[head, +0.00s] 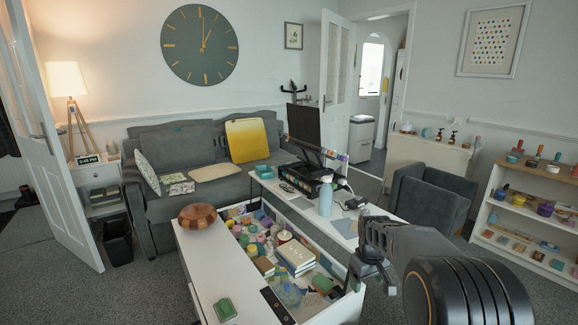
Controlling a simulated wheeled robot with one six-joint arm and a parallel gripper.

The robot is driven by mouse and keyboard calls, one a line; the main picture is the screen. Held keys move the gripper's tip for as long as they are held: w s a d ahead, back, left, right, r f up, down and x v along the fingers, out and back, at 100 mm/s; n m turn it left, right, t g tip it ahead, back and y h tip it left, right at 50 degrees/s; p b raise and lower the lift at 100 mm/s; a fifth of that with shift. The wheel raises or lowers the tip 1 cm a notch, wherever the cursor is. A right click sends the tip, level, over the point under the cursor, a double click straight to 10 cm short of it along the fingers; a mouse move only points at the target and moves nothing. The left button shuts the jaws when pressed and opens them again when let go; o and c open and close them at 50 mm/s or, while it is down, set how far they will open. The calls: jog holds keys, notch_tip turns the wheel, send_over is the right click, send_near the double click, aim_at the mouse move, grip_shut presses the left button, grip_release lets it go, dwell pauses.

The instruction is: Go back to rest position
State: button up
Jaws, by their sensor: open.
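My gripper (357,285) is at the lower right of the head view, in front of the right end of the white open-topped table (195,280). It is open, and nothing shows between its fingers. My dark arm fills the lower right corner and hides part of the floor and the table's right end. I cannot tell how far the fingertips are from the table's edge.
Craft clutter fills the table's open compartment. A wooden bowl (198,215) and a green block (225,309) stand on its left top. A blue bottle (326,197) stands on the raised top. A grey armchair (440,195) and white shelf (482,215) are right; carpet (130,290) is clear left.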

jog(key=s+a+r+m+t+p, duration=0.1)
jog(key=s+a+r+m+p, duration=0.1)
jog(key=s+r+p, duration=0.5)
jog(key=s+a+r+m+t+p, duration=0.1)
jog(key=s+a+r+p, duration=0.2)
jog(key=s+r+p, duration=0.5)
jog(key=s+r, duration=0.6)
jog(key=r, duration=0.3)
jog(key=shift+a+m+t+y+p, duration=0.25)
jog(key=shift+m+t+y+p, duration=0.05)
jog(key=shift+m+t, duration=0.1)
jog(key=shift+s+r, duration=0.1)
jog(key=shift+s, duration=0.4)
jog(key=shift+c, duration=0.2)
